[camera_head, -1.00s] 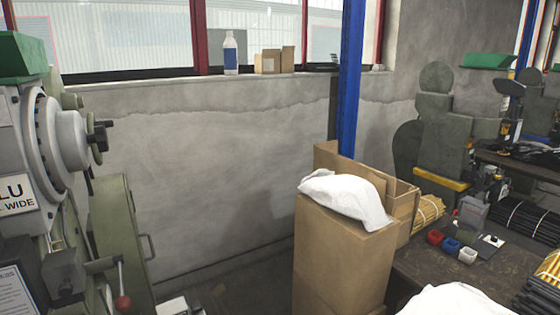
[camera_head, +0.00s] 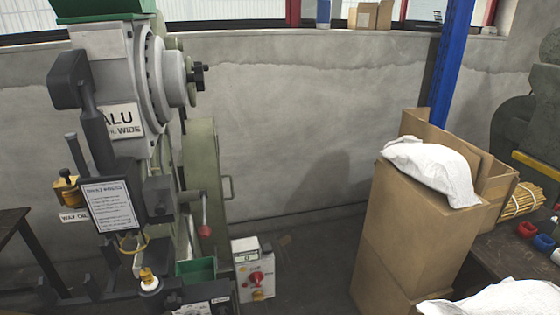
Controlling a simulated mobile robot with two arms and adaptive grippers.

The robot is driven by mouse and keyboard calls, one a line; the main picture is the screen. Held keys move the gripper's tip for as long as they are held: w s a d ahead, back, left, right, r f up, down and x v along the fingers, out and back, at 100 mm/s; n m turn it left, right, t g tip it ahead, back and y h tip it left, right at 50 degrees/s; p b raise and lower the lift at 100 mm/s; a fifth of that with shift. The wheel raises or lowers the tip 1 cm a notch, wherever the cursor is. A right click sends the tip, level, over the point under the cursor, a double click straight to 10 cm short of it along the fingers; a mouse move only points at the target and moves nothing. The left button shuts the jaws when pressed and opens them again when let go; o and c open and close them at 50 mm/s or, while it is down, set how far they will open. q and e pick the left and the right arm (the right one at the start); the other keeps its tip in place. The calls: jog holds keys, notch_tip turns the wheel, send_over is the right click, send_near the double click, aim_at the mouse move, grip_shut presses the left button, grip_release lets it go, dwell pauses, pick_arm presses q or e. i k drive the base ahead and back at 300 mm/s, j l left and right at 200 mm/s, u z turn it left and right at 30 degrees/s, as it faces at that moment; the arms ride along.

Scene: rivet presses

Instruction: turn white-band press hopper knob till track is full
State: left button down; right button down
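A grey-green press (camera_head: 125,85) stands at the left, with a sign reading "ALU" and "WIDE". I cannot make out a white band on it. A round grey drum (camera_head: 165,80) sits on its upper right side, and a black knob (camera_head: 198,77) sticks out to the right of the drum. A green tray (camera_head: 100,8) is on top, cut by the picture edge. I cannot tell how full the track is. Neither of my grippers is in view.
A red-tipped lever (camera_head: 205,228) and a control box with a red button (camera_head: 256,281) are low beside the press. Cardboard boxes (camera_head: 410,240) with a white sack (camera_head: 432,168) stand right, near a blue post (camera_head: 447,70). Floor shows between.

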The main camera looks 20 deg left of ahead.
aim_at(198, 76)
jog(key=u, duration=1.3)
